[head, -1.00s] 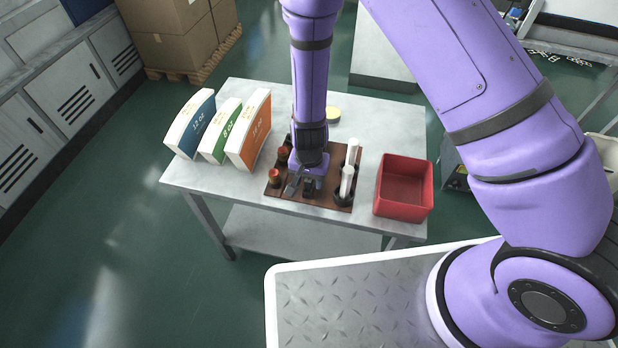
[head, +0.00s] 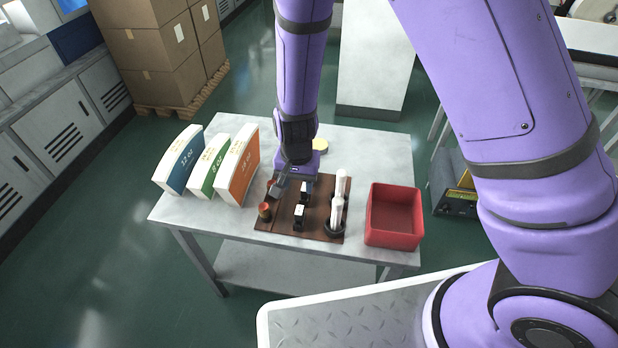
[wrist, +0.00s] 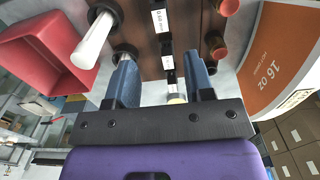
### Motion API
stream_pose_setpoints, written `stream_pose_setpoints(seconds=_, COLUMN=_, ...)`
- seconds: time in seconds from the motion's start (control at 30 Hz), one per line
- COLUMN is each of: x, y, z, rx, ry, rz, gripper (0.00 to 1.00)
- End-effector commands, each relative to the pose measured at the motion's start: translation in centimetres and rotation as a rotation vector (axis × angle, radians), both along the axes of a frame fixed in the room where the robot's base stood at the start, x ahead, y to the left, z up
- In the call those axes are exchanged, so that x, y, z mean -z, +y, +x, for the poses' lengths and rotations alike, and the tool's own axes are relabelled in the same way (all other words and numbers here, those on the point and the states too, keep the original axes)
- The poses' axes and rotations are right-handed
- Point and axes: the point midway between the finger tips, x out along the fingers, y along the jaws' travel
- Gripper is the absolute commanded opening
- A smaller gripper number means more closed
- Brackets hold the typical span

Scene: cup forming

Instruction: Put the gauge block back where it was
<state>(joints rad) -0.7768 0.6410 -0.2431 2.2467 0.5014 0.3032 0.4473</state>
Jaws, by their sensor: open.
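Several small black blocks with white labels stand in a row down the middle of a brown board (head: 275,222); the front one (head: 299,213) is clear in the head view, and I cannot tell which is the gauge block. In the wrist view the blocks' labels (wrist: 160,20) run in a line away from between my fingers. My gripper (head: 292,190) is open above the back part of the board. In the wrist view its two blue-grey fingers (wrist: 162,82) are apart with nothing gripped between them. The gripper hides part of the board's back in the head view.
Orange-brown capped pieces (head: 265,211) stand at the board's left and white rods (head: 338,205) at its right. A red bin (head: 394,217) is right of the board. Three cup-size panels (head: 238,168) stand left. A yellow disc (head: 320,145) lies behind the gripper.

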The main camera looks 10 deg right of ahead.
Motion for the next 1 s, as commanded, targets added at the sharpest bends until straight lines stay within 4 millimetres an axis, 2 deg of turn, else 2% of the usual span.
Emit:
stream_pose_setpoints(seconds=0.23, x=-0.4, y=0.0, z=0.0, rx=0.0, ry=0.0, rz=0.002, gripper=0.48)
stream_pose_setpoints(seconds=0.37, x=-2.1, y=-0.4, z=0.3, rx=-0.006, ry=-0.005, rz=0.025, gripper=0.48)
stream_pose_setpoints(seconds=0.47, x=-5.2, y=-1.3, z=0.8, rx=-0.021, ry=-0.017, rz=0.061, gripper=0.48)
stream_pose_setpoints(seconds=0.67, x=-12.6, y=-4.3, z=0.9, rx=-0.071, ry=-0.056, rz=0.135, gripper=0.48)
stream_pose_setpoints(seconds=0.83, x=-18.5, y=-7.4, z=0.1, rx=-0.121, ry=-0.107, rz=0.174, gripper=0.48)
stream_pose_setpoints(seconds=1.0, x=-23.7, y=-10.8, z=-1.6, rx=-0.171, ry=-0.169, rz=0.19, gripper=0.48)
